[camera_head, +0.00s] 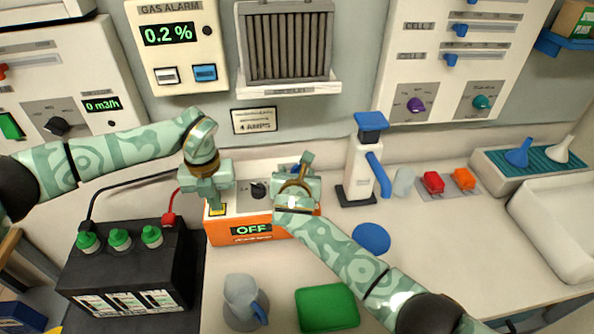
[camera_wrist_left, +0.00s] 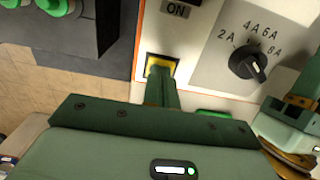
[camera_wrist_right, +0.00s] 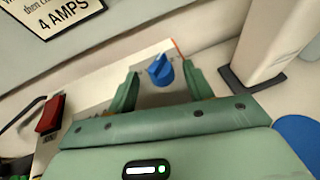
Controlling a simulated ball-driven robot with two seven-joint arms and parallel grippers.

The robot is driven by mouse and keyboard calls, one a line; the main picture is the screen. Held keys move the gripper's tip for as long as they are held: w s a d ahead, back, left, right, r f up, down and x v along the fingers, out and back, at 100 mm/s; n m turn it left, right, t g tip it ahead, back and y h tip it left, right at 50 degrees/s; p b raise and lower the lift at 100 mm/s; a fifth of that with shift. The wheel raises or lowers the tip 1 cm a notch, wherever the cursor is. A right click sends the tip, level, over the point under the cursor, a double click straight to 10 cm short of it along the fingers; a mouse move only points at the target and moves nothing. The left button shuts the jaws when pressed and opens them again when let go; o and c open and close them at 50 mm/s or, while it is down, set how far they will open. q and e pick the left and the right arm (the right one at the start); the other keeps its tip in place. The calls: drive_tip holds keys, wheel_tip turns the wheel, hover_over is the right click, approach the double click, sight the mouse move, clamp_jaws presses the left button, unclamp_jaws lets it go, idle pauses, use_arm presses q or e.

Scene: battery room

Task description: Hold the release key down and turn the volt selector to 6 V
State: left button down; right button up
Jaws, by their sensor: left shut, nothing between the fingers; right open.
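The charger (camera_head: 222,228) is an orange and white box with its display reading OFF. My left gripper (camera_head: 216,203) is shut and empty, its fingertips down at the yellow key (camera_wrist_left: 162,65), which they partly cover; I cannot tell how far the key is pressed. A black knob (camera_wrist_left: 248,64) with amp marks sits to the right of the key. The blue knob (camera_wrist_right: 160,71), apparently the volt selector, lies between the fingertips of my open right gripper (camera_wrist_right: 163,78). Its scale is hidden, so I cannot read its setting. My right gripper covers most of it in the head view.
A black battery (camera_head: 130,265) with green caps stands left of the charger. A white stand (camera_head: 361,165) with a blue top is close on the right. A grey jug (camera_head: 240,290) and a green pad (camera_head: 328,307) lie in front. A red switch (camera_wrist_right: 48,113) shows beside the right gripper.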

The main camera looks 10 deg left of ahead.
drive_tip(key=shift+x, duration=1)
drive_tip(key=c, duration=1)
drive_tip(key=shift+o, duration=0.2)
drive_tip(key=shift+d+n+y, duration=0.15)
drive_tip(key=shift+n+y, duration=0.15)
drive_tip(key=shift+n, duration=0.1)
drive_tip(key=n+g+y, duration=0.1)
drive_tip(key=n+y, duration=0.1)
drive_tip(key=y, duration=0.1)
drive_tip(key=shift+d+n, duration=0.15)
drive_tip(key=shift+n, duration=0.25)
drive_tip(key=n+g+y, duration=0.1)
drive_tip(key=n+y, duration=0.1)
drive_tip(key=n+g+y, duration=0.2)
drive_tip(key=n+y, duration=0.1)
drive_tip(key=shift+w+d+g, duration=0.1)
drive_tip(key=shift+w+g, duration=0.1)
drive_tip(key=shift+g, duration=0.1)
drive_tip(key=shift+n+y, duration=0.3)
